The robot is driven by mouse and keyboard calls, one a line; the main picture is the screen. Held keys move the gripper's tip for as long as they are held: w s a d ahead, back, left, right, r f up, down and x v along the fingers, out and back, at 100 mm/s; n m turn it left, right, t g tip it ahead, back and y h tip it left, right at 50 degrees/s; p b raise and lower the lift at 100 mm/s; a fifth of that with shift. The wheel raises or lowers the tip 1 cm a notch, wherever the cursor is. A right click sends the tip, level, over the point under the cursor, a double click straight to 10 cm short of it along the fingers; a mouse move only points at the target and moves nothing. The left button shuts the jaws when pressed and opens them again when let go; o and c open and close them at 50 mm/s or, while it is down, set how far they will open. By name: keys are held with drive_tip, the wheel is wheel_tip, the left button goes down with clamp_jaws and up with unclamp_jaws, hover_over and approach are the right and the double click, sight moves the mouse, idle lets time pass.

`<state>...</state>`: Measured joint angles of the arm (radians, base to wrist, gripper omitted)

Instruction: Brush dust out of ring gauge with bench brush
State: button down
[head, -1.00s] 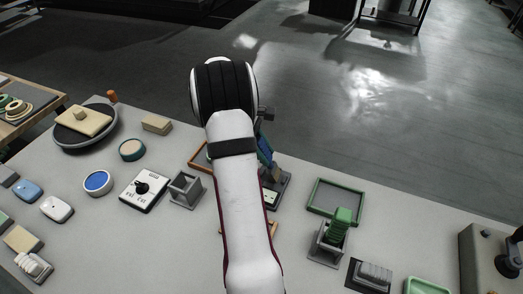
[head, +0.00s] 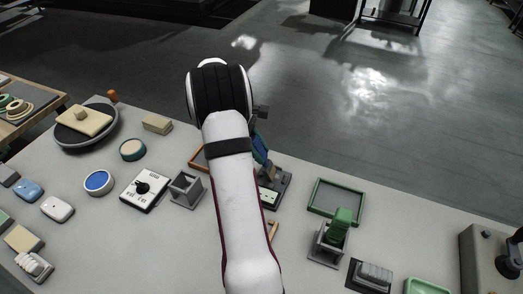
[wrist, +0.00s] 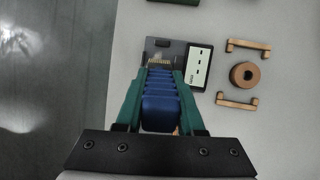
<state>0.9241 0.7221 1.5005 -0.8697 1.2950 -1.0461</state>
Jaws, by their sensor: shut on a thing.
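My gripper (wrist: 162,80) is shut on the blue ribbed handle of the bench brush (wrist: 162,108), with a teal finger on each side. Tan bristles show beyond the handle, over a dark grey base with a white marked panel (wrist: 199,67). I cannot tell whether brush and base touch. A brown ring with a dark centre hole, seemingly the ring gauge (wrist: 245,75), lies to the right between two wooden brackets, apart from the brush. Dust in it cannot be made out. In the head view my arm hides the ring and part of the gripper; some blue brush (head: 260,152) shows.
In the head view a grey square holder (head: 186,190) and a white knob box (head: 145,189) stand left of my arm. A green-rimmed tray (head: 337,197) and a green-handled brush (head: 339,228) in a stand are right. The table's far edge runs close behind my gripper.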

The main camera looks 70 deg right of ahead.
drive_tip(key=shift+w, duration=0.4)
drive_tip(key=shift+s, duration=0.15)
drive_tip(key=shift+s, duration=0.5)
drive_tip(key=shift+s, duration=0.6)
